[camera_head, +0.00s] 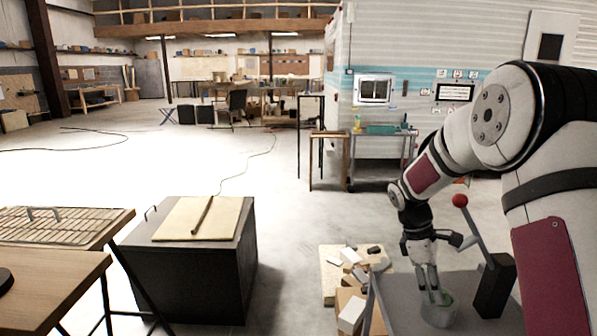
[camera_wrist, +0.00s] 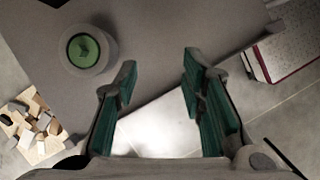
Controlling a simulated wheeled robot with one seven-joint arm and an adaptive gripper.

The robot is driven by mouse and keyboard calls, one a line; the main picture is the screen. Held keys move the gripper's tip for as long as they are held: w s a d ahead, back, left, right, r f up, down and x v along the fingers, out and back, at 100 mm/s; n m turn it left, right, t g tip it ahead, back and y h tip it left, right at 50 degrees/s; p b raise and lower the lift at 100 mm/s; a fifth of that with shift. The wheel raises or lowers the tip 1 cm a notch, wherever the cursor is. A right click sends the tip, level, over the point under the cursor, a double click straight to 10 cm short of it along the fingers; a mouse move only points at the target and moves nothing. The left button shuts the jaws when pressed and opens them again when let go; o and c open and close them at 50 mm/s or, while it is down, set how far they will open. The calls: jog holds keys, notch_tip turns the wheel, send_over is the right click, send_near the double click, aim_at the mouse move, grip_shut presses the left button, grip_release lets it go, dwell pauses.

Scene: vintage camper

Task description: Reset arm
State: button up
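My gripper (camera_head: 432,288) hangs pointing down at the lower right of the head view, at the end of my bent arm. In the wrist view the two green-padded fingers (camera_wrist: 160,68) are spread wide apart with nothing between them. A round grey holder (camera_head: 439,317) with a green inside stands on a grey surface just below the fingertips in the head view. It also shows in the wrist view (camera_wrist: 109,45), left of the fingers and apart from them.
A black block (camera_head: 493,287) with a red-knobbed lever (camera_head: 460,201) stands close to my gripper's right. The grey top (camera_head: 398,296) lies beneath. Boxes and loose blocks (camera_head: 347,262) sit to its left. A dark cabinet (camera_head: 190,270) stands farther left, with open floor beyond.

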jog(key=s+a+r+m+t+y, duration=0.1)
jog(key=s+a+r+m, duration=0.2)
jog(key=s+r, duration=0.6)
jog(key=s+a+r+m+t, duration=0.1)
jog(key=s+a+r+m, duration=0.2)
jog(key=s+r, duration=0.55)
jog(key=s+a+m+t+y, duration=0.1)
jog(key=s+a+m, duration=0.2)
jog(key=s, duration=0.7)
jog(key=s+a+m+y, duration=0.2)
jog(key=s+a+m, duration=0.1)
jog(key=s, duration=0.8)
notch_tip(320, 180, up, 16)
jog(key=t+p, duration=0.3)
jog(key=p, duration=1.2)
jog(key=shift+w, duration=0.35)
